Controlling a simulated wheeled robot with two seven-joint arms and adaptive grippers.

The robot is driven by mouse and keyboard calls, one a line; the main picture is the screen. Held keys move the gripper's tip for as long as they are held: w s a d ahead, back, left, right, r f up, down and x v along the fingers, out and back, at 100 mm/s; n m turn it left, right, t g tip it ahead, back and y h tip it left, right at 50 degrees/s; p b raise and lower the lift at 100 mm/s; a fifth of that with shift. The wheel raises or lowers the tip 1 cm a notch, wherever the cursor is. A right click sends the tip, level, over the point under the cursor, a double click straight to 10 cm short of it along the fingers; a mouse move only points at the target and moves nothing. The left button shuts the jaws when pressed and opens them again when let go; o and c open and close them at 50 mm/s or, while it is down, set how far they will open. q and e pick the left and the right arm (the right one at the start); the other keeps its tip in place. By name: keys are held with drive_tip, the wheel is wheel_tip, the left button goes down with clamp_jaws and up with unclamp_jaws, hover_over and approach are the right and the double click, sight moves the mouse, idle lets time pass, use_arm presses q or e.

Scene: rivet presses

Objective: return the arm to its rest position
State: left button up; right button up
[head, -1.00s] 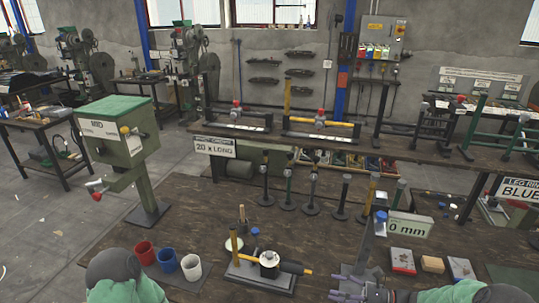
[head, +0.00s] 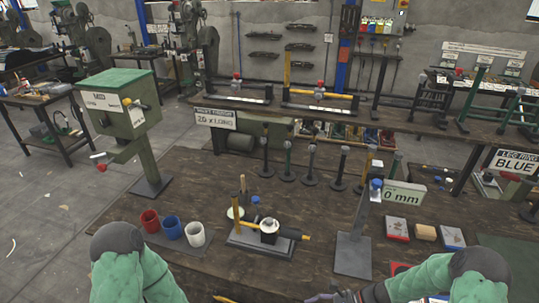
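My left arm (head: 125,265) in its green sleeve comes up at the bottom left of the head view. Its gripper is below the picture edge. My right arm (head: 440,280) shows at the bottom right. Its gripper (head: 322,298) is at the bottom edge, mostly cut off, left of the arm and just in front of the grey stand's base. I cannot see whether its fingers are open or shut. No object shows in it.
The wooden bench holds red (head: 149,221), blue (head: 171,227) and white (head: 195,234) cups, a black-and-yellow press fixture (head: 268,238), a grey stand (head: 353,250) and small boxes (head: 397,231). A green machine (head: 128,110) stands at the left. Bench between cups and fixture is clear.

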drive_tip(key=s+a+f+n+h, duration=0.3)
drive_tip(key=s+f+n+h, duration=0.6)
drive_tip(key=s+f+n, duration=0.4)
drive_tip(key=w+d+b+x, duration=0.1)
drive_tip(key=b+x, duration=0.6)
drive_tip(key=b, duration=0.3)
drive_tip(key=shift+a+f+t, duration=0.15)
drive_tip(key=shift+f+t, duration=0.15)
drive_tip(key=shift+f, duration=0.2)
